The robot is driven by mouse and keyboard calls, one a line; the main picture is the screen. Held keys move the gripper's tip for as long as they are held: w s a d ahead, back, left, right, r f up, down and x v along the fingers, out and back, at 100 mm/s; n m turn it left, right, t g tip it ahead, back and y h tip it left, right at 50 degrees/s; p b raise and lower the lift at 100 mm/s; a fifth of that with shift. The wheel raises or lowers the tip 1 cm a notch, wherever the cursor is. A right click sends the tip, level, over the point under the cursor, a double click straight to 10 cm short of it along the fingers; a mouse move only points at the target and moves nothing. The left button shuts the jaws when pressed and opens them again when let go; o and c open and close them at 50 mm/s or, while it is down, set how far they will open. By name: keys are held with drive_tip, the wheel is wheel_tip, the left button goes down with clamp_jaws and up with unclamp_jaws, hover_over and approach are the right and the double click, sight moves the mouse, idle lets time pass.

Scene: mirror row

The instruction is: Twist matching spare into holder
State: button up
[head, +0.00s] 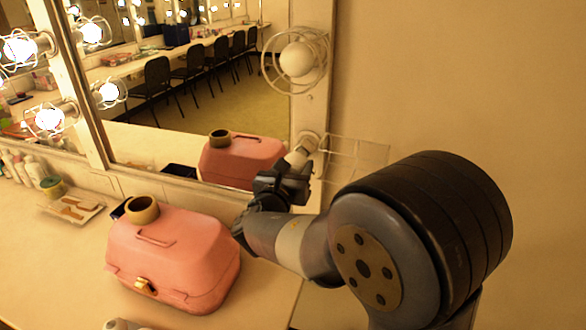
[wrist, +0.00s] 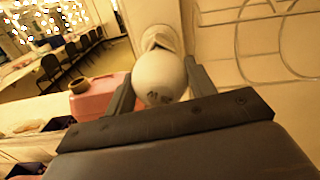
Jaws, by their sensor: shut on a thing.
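My gripper (head: 284,182) is at the right edge of the mirror frame, shut on a white round bulb (wrist: 160,77). In the wrist view the bulb sits between my two fingers (wrist: 160,92), with small dark print on its face. Its far end points at the pale holder (wrist: 160,38) on the frame. The two look in line and touching or nearly so; I cannot tell how deep the bulb's base is. In the head view the holder (head: 309,141) shows just beyond the bulb (head: 297,157), and my gripper hides part of the bulb.
An unlit white bulb (head: 297,60) in a wire cage sits higher on the frame. A wire guard (head: 357,155) sticks out right of the holder. A pink case (head: 172,262) with a tape roll (head: 142,209) on it stands on the counter left of my arm. Lit bulbs (head: 48,119) are far left.

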drive_tip(key=shift+x, duration=0.8)
idle(0.6)
